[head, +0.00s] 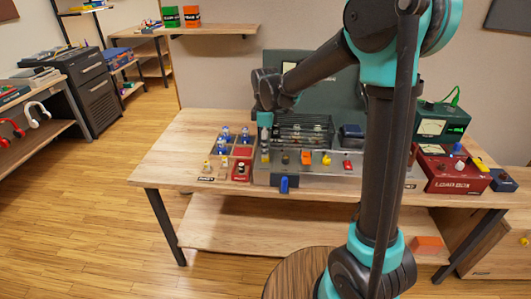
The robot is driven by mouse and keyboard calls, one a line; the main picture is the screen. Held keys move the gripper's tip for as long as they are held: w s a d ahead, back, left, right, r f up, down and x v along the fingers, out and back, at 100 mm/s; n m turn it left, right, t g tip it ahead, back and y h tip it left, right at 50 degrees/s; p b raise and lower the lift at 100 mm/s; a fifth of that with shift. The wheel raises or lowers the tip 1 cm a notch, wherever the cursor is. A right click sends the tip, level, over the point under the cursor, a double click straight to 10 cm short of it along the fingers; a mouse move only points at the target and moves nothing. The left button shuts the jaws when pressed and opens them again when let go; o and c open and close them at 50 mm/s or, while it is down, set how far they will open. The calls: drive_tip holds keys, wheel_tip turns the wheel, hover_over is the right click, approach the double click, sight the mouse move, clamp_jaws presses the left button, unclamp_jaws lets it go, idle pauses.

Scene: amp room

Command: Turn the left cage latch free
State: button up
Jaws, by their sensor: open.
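The amplifier unit stands on the wooden bench with a dark wire cage (303,128) on top and a pale front panel of coloured knobs. My gripper (265,150) comes down at the cage's left end, over the front left of the unit. It is open; its fingertips are small and hard to make out here. The left cage latch is not clearly visible; my gripper covers that corner. I cannot tell whether the fingers touch it. My arm crosses in front of the unit's right side and hides part of it.
A red load box (450,174) and a green meter box (440,122) stand at the bench's right. The bench's left end (165,165) is clear.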

drive_tip(key=shift+f, duration=1.45)
clamp_jaws()
